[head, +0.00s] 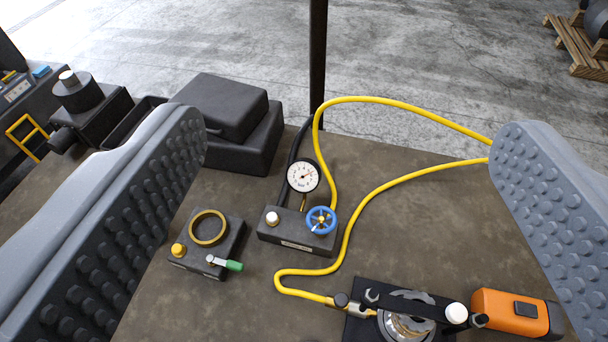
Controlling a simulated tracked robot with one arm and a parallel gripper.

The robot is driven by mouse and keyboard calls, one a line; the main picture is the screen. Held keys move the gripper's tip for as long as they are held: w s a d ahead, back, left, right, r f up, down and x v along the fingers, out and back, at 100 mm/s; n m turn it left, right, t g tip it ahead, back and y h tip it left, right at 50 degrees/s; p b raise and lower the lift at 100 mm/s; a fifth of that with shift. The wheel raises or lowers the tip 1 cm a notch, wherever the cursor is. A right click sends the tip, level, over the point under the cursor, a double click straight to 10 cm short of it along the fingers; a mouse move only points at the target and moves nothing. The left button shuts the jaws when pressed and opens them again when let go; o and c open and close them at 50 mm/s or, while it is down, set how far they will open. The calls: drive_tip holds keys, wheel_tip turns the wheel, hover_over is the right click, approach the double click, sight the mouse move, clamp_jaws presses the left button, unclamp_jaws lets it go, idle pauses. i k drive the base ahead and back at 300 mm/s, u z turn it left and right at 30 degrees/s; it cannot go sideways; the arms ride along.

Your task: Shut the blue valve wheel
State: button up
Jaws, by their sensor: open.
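The blue valve wheel (321,220) is a small spoked handwheel with a yellowish centre. It sits on the right end of a dark valve block (285,235) on the brown bench top. A white-faced pressure gauge (303,176) stands at the back of the block, and a pale round knob (272,218) is on its left end. My gripper (345,145) is open and empty, with its two grey studded fingers wide apart at the left and right of the picture. The wheel lies between them in the picture, apart from both.
A yellow hose (347,240) curves around the wheel's right side to a dark unit (405,320) at the front. A block with a brass ring (208,228) and green-tipped lever (226,264) sits left. Black cases (228,120), a dark post (317,60) and an orange tool (510,312) surround it.

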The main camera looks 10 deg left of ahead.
sight(321, 219)
drive_tip(key=u, duration=0.05)
drive_tip(key=k, duration=0.5)
drive_tip(key=u, duration=1.1)
drive_tip(key=k, duration=0.6)
drive_tip(key=z, duration=1)
drive_tip(key=i, duration=0.5)
drive_tip(key=u, duration=0.1)
